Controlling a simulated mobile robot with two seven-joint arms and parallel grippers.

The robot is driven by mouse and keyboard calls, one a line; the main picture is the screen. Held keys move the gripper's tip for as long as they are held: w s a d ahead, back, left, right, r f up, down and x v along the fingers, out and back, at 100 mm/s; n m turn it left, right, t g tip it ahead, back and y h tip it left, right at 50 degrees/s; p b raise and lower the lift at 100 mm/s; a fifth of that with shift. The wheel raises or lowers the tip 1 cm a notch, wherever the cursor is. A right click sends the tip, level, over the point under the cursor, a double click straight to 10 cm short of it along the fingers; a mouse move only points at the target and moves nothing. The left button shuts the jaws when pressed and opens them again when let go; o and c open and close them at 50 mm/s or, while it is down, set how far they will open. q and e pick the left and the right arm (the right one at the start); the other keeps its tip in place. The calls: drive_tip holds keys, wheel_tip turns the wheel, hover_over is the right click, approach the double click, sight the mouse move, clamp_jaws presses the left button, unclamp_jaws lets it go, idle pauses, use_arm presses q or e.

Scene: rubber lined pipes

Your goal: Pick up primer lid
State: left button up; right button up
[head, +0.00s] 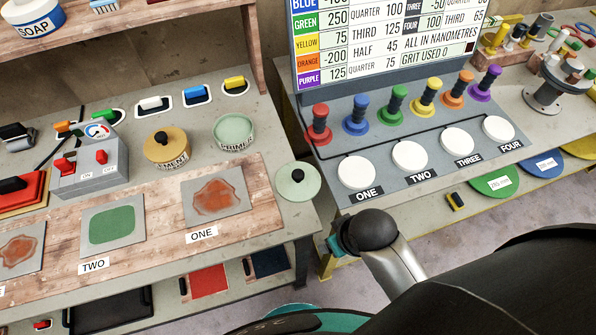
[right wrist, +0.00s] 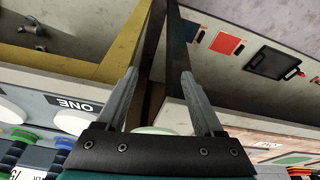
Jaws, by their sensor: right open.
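The primer lid (head: 297,182) is a pale green disc with a black knob. It lies at the right front edge of the left bench, beside the open pale green primer pot (head: 233,133). In the right wrist view a pale green edge (right wrist: 155,130), apparently the lid, shows between the finger bases, mostly hidden by the gripper body. My right gripper (right wrist: 158,75) is open, with nothing visible between its fingertips. Its fingers cannot be made out in the head view. My left gripper is not in view.
The cement pot (head: 167,148) and grey switch box (head: 90,165) stand left of the primer pot. Patch ONE (head: 214,201) lies on the wooden board in front. The panel of coloured pegs and white buttons (head: 357,172) stands right of the lid, across a narrow gap.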

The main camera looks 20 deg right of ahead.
drive_tip(key=w+a+r+n+y, duration=0.1)
drive_tip(key=w+a+r+n, duration=0.1)
drive_tip(key=a, duration=0.1)
drive_tip(key=w+a+r+n+y, duration=0.1)
drive_tip(key=w+a+r+n, duration=0.2)
drive_tip(key=w+a+r+n+p, duration=0.1)
drive_tip(key=w+a+r+n, duration=0.2)
drive_tip(key=shift+w+a+y, duration=0.2)
drive_tip(key=shift+w+y, duration=0.05)
drive_tip(key=shift+y, duration=0.15)
drive_tip(key=w+a+r+n+g, duration=0.1)
drive_tip(key=w+a+r+n, duration=0.25)
drive_tip(key=n, duration=0.35)
drive_tip(key=w+d+r+n+g+h+p, duration=0.25)
drive_tip(key=w+d+r+n, duration=0.25)
drive_tip(key=d+r+n, duration=0.4)
drive_tip(key=n+b, duration=0.1)
drive_tip(key=b, duration=0.1)
hover_over(298, 174)
drive_tip(key=shift+h, duration=0.35)
drive_tip(key=f, duration=0.7)
drive_tip(key=w+f, duration=0.1)
drive_tip(key=f, duration=0.3)
drive_tip(key=shift+a, duration=0.1)
drive_tip(key=shift+s+f, duration=0.25)
drive_tip(key=shift+f, duration=1.1)
drive_tip(key=shift+s+f, duration=0.2)
drive_tip(key=shift+f, duration=1.1)
